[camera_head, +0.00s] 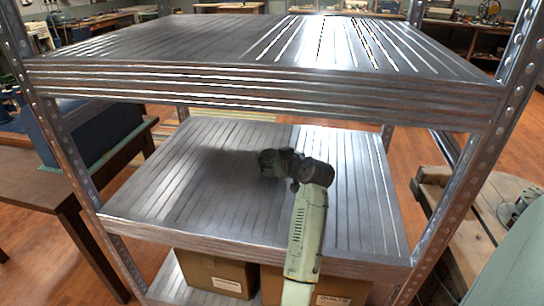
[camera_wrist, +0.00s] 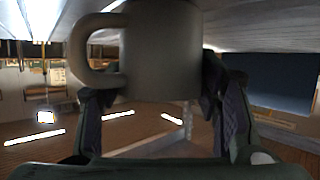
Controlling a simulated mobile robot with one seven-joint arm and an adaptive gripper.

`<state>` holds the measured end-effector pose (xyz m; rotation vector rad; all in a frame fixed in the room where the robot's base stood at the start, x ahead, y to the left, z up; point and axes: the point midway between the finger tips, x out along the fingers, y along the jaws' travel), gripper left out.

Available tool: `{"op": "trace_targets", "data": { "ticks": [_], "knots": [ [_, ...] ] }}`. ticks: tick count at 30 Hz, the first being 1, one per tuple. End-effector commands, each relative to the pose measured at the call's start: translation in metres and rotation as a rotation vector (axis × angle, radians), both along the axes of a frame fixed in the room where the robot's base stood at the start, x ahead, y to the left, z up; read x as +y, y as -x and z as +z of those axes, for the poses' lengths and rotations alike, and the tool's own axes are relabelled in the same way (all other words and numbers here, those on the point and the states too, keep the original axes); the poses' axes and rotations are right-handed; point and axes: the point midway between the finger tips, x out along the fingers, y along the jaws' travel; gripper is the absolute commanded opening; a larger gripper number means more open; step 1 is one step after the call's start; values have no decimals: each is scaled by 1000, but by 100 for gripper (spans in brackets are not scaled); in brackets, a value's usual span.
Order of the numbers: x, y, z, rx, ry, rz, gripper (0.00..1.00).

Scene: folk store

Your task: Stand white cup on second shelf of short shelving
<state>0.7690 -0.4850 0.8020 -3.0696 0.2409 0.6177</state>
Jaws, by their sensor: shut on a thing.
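The white cup (camera_wrist: 160,50) looks grey in shadow. It fills the top middle of the wrist view, with its handle (camera_wrist: 85,50) to the left. My gripper (camera_wrist: 160,100) is shut on the cup, one dark finger on each side. In the head view my gripper (camera_head: 272,163) is over the middle board (camera_head: 180,185) of the metal shelving, under the top board (camera_head: 180,45). The cup is hidden there behind my gripper and wrist. A ribbed grey surface shows by the cup in the wrist view. I cannot tell whether the cup touches the board.
The middle board is otherwise bare, with free room on both sides. Perforated posts (camera_head: 75,165) stand at the shelving corners. Cardboard boxes (camera_head: 215,275) stand on the bottom board. A table with a blue box (camera_head: 95,130) is at the left, a wooden bench (camera_head: 500,215) at the right.

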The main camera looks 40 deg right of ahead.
Motion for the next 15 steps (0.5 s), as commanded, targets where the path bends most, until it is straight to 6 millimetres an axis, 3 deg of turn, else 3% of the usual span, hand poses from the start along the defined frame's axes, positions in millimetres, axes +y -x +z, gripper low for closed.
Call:
{"op": "trace_targets", "data": {
  "ticks": [8, 9, 15],
  "knots": [
    [0, 0, -3, -1, 1, -1, 27],
    [0, 0, -3, 0, 1, -1, 59],
    [0, 0, -3, 0, 0, 0, 72]
  ]
}}
